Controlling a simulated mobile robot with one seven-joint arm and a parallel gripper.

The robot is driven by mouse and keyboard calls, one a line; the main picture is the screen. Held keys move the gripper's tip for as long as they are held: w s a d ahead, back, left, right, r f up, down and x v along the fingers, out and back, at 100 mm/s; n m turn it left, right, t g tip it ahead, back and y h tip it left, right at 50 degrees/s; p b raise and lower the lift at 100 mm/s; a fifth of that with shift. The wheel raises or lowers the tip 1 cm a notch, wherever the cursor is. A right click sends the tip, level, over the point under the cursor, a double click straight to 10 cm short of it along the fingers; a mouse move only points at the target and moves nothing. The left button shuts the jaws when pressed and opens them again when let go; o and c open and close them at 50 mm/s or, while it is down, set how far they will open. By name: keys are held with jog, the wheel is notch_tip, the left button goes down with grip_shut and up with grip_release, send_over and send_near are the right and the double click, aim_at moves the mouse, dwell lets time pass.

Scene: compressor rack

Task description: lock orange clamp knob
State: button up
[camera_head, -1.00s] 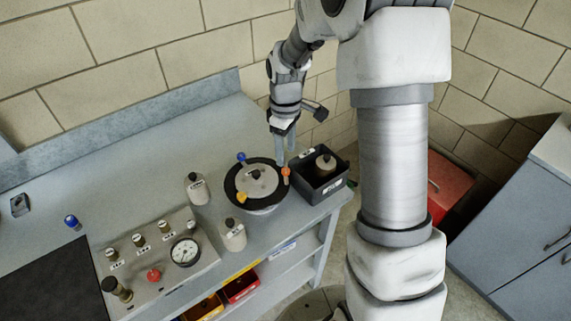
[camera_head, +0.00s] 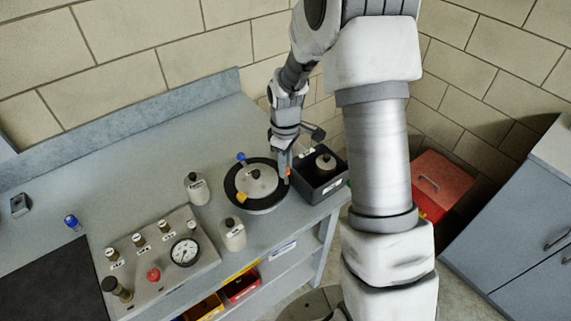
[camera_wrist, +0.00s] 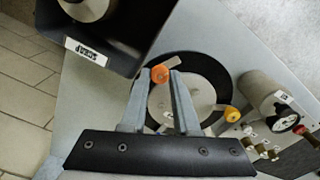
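The orange clamp knob (camera_wrist: 160,74) sits at the rim of a round pot with a black ring (camera_head: 236,200), on the side by the dark bin. In the head view the knob (camera_head: 288,171) is partly hidden by my gripper (camera_head: 284,175). In the wrist view my gripper (camera_wrist: 161,76) has its two fingers apart, with the knob between the fingertips. I cannot tell whether either finger touches it. A yellow knob (camera_wrist: 232,114) and a blue knob (camera_head: 241,157) sit elsewhere on the ring.
A dark bin (camera_head: 337,183) holding a pale round part stands close right of the pot. Pale bottles (camera_head: 197,190) (camera_head: 233,236) stand left and in front. A gauge panel (camera_head: 160,258) is at the front left.

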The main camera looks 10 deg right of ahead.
grip_shut()
jog(key=shift+m, duration=0.4)
jog(key=m+b, duration=0.1)
jog(key=m, duration=0.2)
jog(key=m+b, duration=0.1)
jog(key=m, duration=0.9)
jog(key=shift+b, duration=0.35)
jog(key=shift+m, duration=2)
